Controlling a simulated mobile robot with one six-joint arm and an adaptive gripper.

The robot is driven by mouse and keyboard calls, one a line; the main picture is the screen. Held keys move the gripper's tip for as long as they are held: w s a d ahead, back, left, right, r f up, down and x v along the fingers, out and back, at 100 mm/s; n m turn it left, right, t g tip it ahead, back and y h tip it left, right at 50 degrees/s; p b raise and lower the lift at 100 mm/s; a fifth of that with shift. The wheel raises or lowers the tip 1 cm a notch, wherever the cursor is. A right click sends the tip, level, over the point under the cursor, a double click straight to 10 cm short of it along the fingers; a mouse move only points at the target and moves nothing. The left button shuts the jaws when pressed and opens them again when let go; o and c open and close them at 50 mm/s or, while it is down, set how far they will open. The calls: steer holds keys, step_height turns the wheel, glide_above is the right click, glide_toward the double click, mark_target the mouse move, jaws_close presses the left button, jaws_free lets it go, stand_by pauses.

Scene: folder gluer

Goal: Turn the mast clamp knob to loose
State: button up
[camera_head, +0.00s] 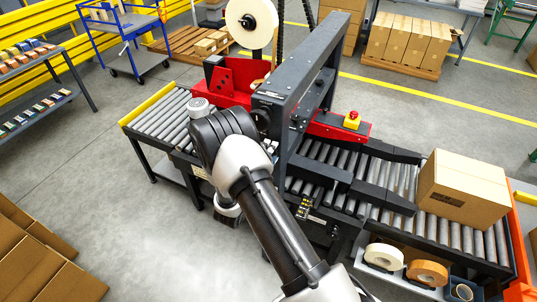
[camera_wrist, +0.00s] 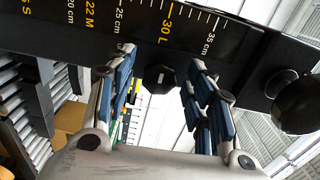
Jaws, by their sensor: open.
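A black faceted knob (camera_wrist: 160,80) with a short white bar on its face sits just below the scale in the wrist view; it looks like the mast clamp knob. My gripper (camera_wrist: 158,68) is open, with blue-padded fingers to the left and right of the knob. Gaps show on both sides, and nothing is held. The black mast scale (camera_wrist: 185,22) has yellow and white centimetre marks. In the head view my arm covers the knob, and my fingers cannot be made out there.
A round black ball knob (camera_wrist: 298,104) stands out close to the right finger. In the head view, the black machine frame (camera_head: 318,85) rises beside my arm over the roller conveyor (camera_head: 160,117). A carton (camera_head: 463,188) sits on the right rollers.

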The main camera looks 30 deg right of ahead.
steer(key=v, duration=1.2)
stand_by(0.4)
